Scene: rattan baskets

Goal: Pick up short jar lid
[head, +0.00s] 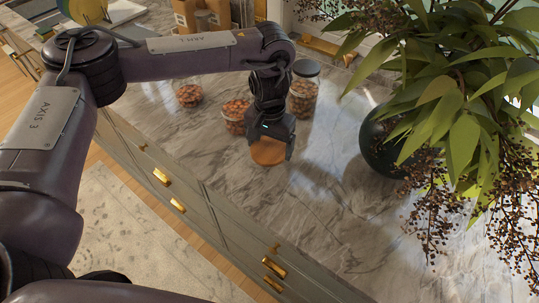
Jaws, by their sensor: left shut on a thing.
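My left gripper (269,140) reaches over the marble counter from the left and points down. It is shut on an orange-brown round lid (268,152), which it holds between its fingers. I cannot tell whether the lid is clear of the counter. A short glass jar (233,118) with orange-brown contents stands just left of the gripper, partly hidden by it. Another short jar (189,95) with similar contents stands further left. A taller jar with a dark lid (304,88) stands right behind the gripper. My right gripper does not show.
A dark round vase (382,142) with a large leafy plant (455,110) stands on the right of the counter (320,215). Boxes and bottles (203,14) stand at the back. The counter in front of the gripper is clear. Drawers with brass handles (274,266) run below its front edge.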

